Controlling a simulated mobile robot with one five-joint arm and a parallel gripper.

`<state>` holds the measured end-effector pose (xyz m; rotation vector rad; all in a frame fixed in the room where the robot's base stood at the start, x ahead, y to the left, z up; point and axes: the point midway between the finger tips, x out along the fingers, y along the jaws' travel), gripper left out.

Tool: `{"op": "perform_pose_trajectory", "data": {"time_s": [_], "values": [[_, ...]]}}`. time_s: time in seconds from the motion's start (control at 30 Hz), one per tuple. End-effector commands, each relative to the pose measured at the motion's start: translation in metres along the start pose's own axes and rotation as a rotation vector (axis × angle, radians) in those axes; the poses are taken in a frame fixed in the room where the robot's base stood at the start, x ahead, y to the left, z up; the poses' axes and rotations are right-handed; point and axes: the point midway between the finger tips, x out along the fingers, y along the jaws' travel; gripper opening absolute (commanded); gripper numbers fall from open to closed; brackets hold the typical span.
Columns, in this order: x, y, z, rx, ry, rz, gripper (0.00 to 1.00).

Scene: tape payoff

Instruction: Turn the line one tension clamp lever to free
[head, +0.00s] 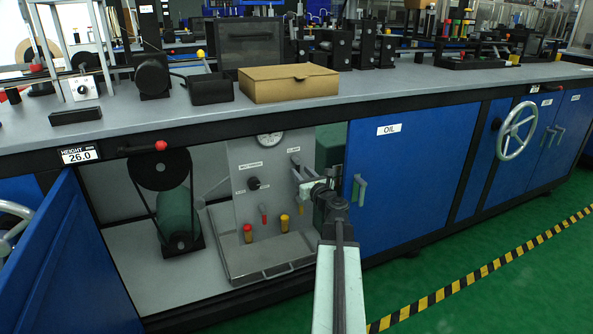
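No lever in view carries a readable line one tension clamp label, so I cannot tell which one it is. Inside the open cabinet, an upright grey panel (262,205) carries a round gauge (270,139), small labels, a black knob (254,184), a red-tipped handle (264,214) and a dark control (295,160) at upper right. My gripper (300,184) is in front of the panel's right side, just below that dark control in the picture. Its pale fingers look apart, with nothing seen between them. My wrist and arm hide the panel's right edge.
Red and yellow knobs (285,223) stand at the panel's base above a grey tray (262,274). A belt-driven green motor (176,215) is left. The blue OIL door (408,175) is right; an open blue door (70,265) is left. A cardboard box (288,83) lies on the bench.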

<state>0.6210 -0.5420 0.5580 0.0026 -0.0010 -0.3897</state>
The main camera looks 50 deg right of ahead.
Motion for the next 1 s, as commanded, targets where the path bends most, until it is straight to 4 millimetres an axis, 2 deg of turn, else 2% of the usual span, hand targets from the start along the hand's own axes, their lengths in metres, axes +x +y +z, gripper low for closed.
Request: {"op": "perform_pose_trajectory", "data": {"time_s": [0.03, 0.1, 0.2, 0.43, 0.47, 0.5, 0.6, 1.0], "values": [[0.014, -0.001, 0.0, -0.001, 0.0, 0.003, 0.36], [0.026, 0.0, 0.0, -0.001, 0.0, 0.003, 0.36], [0.037, 0.0, 0.0, -0.001, 0.0, 0.002, 0.36], [0.038, 0.002, 0.0, -0.002, 0.0, 0.002, 0.36], [0.038, 0.002, 0.0, -0.002, 0.0, 0.002, 0.34], [0.038, 0.002, 0.0, -0.002, 0.0, 0.003, 0.22], [0.038, 0.002, 0.0, -0.002, 0.0, 0.003, 0.0], [0.038, 0.003, 0.0, -0.002, 0.001, 0.004, 0.0]]}}
